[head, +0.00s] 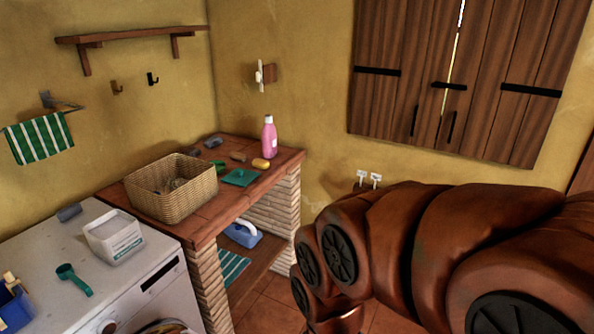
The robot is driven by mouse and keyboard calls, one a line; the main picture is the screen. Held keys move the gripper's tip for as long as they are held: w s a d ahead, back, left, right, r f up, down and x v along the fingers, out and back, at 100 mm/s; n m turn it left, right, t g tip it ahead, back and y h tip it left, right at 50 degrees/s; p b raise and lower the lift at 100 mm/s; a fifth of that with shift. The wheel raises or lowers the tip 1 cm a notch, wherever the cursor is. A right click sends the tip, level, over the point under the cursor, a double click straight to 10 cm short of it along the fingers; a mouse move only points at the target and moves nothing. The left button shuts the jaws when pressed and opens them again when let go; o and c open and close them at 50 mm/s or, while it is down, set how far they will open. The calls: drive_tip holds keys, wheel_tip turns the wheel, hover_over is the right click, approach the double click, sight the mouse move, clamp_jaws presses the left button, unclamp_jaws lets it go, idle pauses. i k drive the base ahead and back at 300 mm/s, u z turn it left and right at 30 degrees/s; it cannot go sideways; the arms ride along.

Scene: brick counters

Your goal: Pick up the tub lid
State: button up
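A flat teal square piece that looks like the tub lid (240,177) lies on the tiled top of the brick counter, near its front edge and right of the wicker basket. A white open tub (114,238) with pale contents stands on the washing machine, apart from the lid. My brown arm fills the right side of the head view, well to the right of the counter. My gripper is not in view, so its state is hidden.
A wicker basket (171,189) stands left of the lid. A pink bottle (269,137), a yellow sponge-like piece (261,163) and small items sit behind it. A green scoop (73,279) lies on the washing machine (120,276). Wooden shutters (455,75) hang above my arm.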

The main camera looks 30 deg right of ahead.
sight(239, 177)
drive_tip(key=z, duration=0.75)
drive_tip(key=k, duration=0.6)
drive_tip(key=z, duration=0.65)
drive_tip(key=i, duration=1.35)
drive_tip(key=u, duration=0.9)
drive_tip(key=i, duration=0.85)
drive_tip(key=u, duration=1.55)
drive_tip(key=i, duration=0.85)
drive_tip(key=u, duration=0.15)
